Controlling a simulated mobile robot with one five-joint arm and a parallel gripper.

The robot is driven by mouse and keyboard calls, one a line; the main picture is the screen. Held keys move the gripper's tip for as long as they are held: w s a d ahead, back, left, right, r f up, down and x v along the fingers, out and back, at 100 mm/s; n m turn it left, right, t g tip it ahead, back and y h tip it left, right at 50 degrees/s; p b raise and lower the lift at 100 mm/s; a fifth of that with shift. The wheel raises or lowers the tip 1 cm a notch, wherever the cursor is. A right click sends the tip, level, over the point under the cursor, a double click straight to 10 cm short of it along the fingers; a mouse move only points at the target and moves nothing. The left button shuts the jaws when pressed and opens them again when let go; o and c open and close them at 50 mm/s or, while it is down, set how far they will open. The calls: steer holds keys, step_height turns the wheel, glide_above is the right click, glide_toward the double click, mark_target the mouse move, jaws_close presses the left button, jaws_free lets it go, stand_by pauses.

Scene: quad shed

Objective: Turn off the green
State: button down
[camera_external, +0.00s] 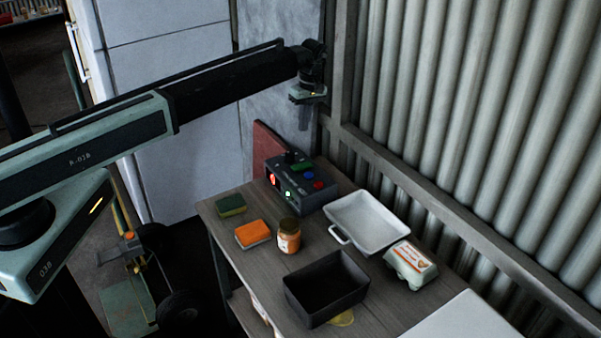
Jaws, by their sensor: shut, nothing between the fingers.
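A dark grey control box (302,191) sits at the far end of the wooden table. Its top carries a green switch (303,167), a blue button (308,175), a red button (319,185) and a black knob (290,156). Its front has a lit red light (271,180) and a small pale light (288,194). Which control each light belongs to cannot be told. My gripper (304,118) is high above the box's back end, clear of it, pointing down. It is shut and empty. The fingers are small and dim against the grey panel.
On the table (261,273) are a green sponge (231,205), an orange sponge (252,234), a jar (289,238), a white tray (337,207), a black bin (325,305) and an egg carton (410,263). A red board (265,146) stands behind the box. A corrugated wall (480,120) bounds the right.

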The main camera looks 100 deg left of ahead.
mark_target(297, 167)
stand_by(0.3)
steer(key=f+b, duration=0.4)
steer(key=s+d+f+b, duration=0.1)
steer(key=f+b, duration=0.9)
steer(key=shift+s+d, duration=0.15)
steer(key=shift+s, duration=0.05)
steer(key=shift+s+d+f+y, duration=0.2)
steer(key=shift+d+f+y, duration=0.05)
steer(key=shift+f+y, duration=0.05)
steer(key=shift+a+r, duration=0.1)
steer(key=shift+r, duration=0.05)
steer(key=shift+w+a+r+t, duration=0.25)
steer(key=shift+w+a+t, duration=0.05)
steer(key=shift+w+a, duration=0.35)
steer(key=shift+d, duration=0.1)
